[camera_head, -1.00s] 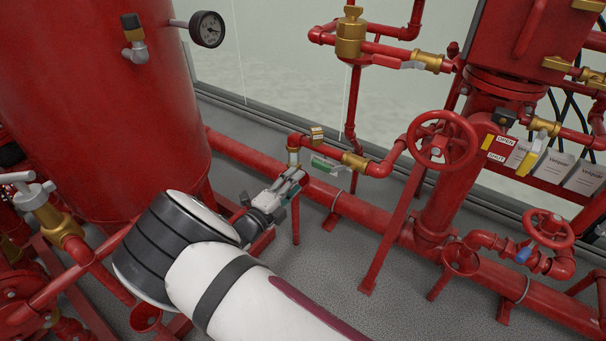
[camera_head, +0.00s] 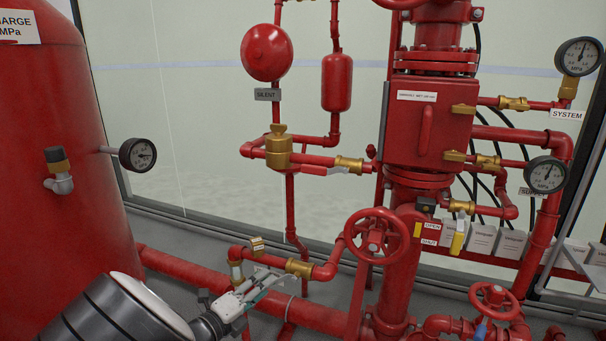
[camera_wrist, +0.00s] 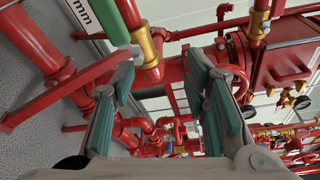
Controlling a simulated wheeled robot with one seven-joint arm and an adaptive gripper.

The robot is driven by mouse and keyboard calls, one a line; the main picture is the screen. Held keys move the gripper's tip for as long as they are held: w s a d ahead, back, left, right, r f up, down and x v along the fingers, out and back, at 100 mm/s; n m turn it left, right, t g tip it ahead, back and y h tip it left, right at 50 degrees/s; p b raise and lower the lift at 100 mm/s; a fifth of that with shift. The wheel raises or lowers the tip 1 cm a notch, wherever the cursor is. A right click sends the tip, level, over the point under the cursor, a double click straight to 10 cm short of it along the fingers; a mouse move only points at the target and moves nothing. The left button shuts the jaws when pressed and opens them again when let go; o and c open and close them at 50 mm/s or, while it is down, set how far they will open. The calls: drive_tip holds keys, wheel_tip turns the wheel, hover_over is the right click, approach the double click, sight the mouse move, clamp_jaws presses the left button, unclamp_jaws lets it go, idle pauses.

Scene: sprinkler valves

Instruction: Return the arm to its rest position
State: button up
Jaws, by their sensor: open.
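My gripper (camera_head: 262,286) is at the lower middle of the head view, at the end of my white and dark grey arm coming from the lower left. In the wrist view, its two fingers with green pads (camera_wrist: 165,90) stand apart with nothing between them. In the head view the gripper overlaps a red pipe with brass fittings (camera_head: 299,268).
A large red tank (camera_head: 45,160) stands at left with a gauge (camera_head: 138,155). A red handwheel (camera_head: 372,237) and valve column (camera_head: 400,275) stand right of the gripper. A thick red floor pipe (camera_head: 190,273) runs behind my arm. A glass wall is at the back.

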drive_tip(key=s+d+r+m+g+h, duration=0.1)
drive_tip(key=d+r+m+g, duration=0.4)
drive_tip(key=d, duration=0.3)
drive_tip(key=s+d+r+m+g+h, duration=0.1)
drive_tip(key=d+r+m+g+h, duration=0.1)
drive_tip(key=d+r+m, duration=0.4)
drive_tip(key=s+d+r+m+g+y, duration=0.2)
drive_tip(key=s+d+r+m+g, duration=0.1)
drive_tip(key=s+d+r+m, duration=0.25)
drive_tip(key=s+d+r+m+g+y, duration=0.1)
drive_tip(key=s+d+r+m+g, duration=0.15)
drive_tip(key=s+d+m, duration=0.4)
drive_tip(key=s+d+r+m+g+y, duration=0.1)
drive_tip(key=s+d+r+m+y, duration=0.2)
drive_tip(key=s+m, duration=0.35)
drive_tip(key=s+d+r+m+g+y, duration=0.1)
drive_tip(key=s+d+m+g+y, duration=0.1)
drive_tip(key=s+d+m, duration=0.45)
drive_tip(key=s+a+m+t+y, duration=0.1)
drive_tip(key=s+a+m+y, duration=0.1)
drive_tip(key=s+m, duration=0.35)
drive_tip(key=s+a+m+t+y, duration=0.1)
drive_tip(key=s+a+m+y, duration=0.15)
drive_tip(key=s, duration=0.65)
wheel_tip(320, 180, up, 25)
drive_tip(key=t+p, duration=0.3)
drive_tip(key=p, duration=2.1)
drive_tip(key=shift+t, duration=0.25)
